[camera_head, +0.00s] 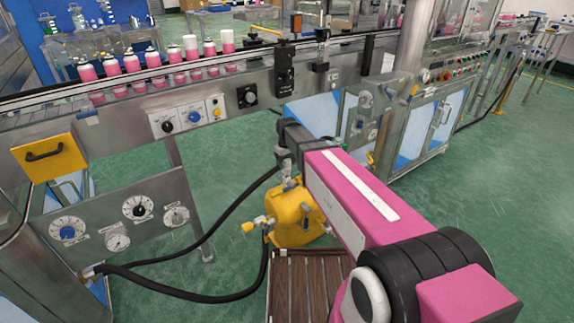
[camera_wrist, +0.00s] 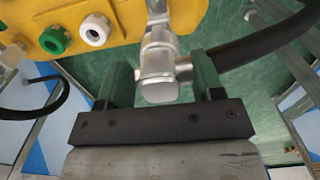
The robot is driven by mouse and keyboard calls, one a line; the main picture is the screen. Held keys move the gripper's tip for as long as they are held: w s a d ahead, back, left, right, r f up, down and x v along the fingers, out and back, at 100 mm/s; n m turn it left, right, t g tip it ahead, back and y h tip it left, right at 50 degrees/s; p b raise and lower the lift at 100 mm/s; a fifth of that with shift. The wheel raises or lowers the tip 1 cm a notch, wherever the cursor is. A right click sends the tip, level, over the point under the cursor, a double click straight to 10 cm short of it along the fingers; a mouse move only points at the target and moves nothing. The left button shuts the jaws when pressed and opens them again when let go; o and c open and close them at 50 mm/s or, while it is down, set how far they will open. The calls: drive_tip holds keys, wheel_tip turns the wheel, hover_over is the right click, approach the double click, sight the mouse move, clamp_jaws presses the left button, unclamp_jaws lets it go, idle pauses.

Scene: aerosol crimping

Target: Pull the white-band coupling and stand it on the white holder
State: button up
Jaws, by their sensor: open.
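My gripper (camera_wrist: 163,80) is open in the wrist view, with one finger on each side of a silver metal coupling (camera_wrist: 158,72). A black hose (camera_wrist: 255,45) runs off the coupling to the right. I cannot make out a colour band on this coupling. A white ring-shaped holder (camera_wrist: 96,30) sits on the yellow body at the upper left, beside a green one (camera_wrist: 53,40). In the head view, the yellow body (camera_head: 297,218) stands below my gripper (camera_head: 286,168), and the coupling there is mostly hidden.
Two black hoses (camera_head: 190,290) run from the gauge panel (camera_head: 120,215) at the left towards the yellow body. A slatted brown platform (camera_head: 300,285) lies below. A conveyor (camera_head: 180,85) with several pink cans crosses behind.

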idle(0.9)
clamp_jaws()
drive_tip(key=shift+r, duration=0.2)
drive_tip(key=shift+r, duration=2.85)
drive_tip(key=shift+w+d+f, duration=1)
drive_tip(key=shift+d+f, duration=0.5)
drive_tip(key=shift+f, duration=0.7)
drive_tip(key=shift+w+d+f, duration=1.05)
drive_tip(key=shift+d+f, duration=0.45)
drive_tip(key=shift+f, duration=0.65)
drive_tip(key=shift+w+d+f, duration=1)
drive_tip(key=shift+d+f, duration=0.5)
drive_tip(key=shift+f, duration=0.7)
